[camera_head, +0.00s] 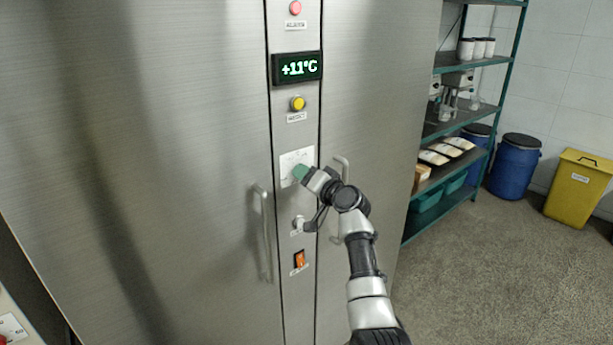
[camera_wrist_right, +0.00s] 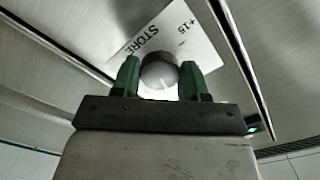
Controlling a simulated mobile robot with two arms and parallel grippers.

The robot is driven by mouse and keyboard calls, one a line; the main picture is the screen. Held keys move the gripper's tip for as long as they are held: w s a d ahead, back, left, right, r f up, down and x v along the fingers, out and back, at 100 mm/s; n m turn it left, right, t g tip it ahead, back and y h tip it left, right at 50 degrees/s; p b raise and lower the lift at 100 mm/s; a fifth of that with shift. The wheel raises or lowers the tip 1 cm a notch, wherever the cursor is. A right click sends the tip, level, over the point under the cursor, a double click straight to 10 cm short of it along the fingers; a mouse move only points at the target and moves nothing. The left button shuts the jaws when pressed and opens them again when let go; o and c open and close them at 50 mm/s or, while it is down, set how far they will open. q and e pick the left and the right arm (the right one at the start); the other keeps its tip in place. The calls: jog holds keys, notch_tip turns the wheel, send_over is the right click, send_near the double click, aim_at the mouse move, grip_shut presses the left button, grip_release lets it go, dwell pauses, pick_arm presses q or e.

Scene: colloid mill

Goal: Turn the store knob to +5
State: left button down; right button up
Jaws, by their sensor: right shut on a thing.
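The store knob (camera_wrist_right: 160,72) is a round grey knob with a pale pointer line, seen in the right wrist view. In the head view my right gripper (camera_head: 302,173) is at the plate (camera_head: 290,160) and hides the knob. My left gripper is not in view.
The steel cabinet has door handles (camera_head: 263,230) on both sides of the panel strip. A yellow button (camera_head: 297,103) is above the plate. A small knob (camera_head: 298,224) and an orange switch (camera_head: 299,260) are below. Shelves (camera_head: 470,130) stand to the right.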

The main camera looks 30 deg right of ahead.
jog(key=shift+m, duration=1.2)
jog(key=o, duration=0.9)
jog(key=shift+s+d+b, duration=0.2)
jog(key=shift+s+b, duration=0.45)
jog(key=shift+s, duration=2.05)
jog(key=shift+s+d+b, duration=0.2)
jog(key=shift+s+b, duration=0.45)
jog(key=shift+s, duration=2.05)
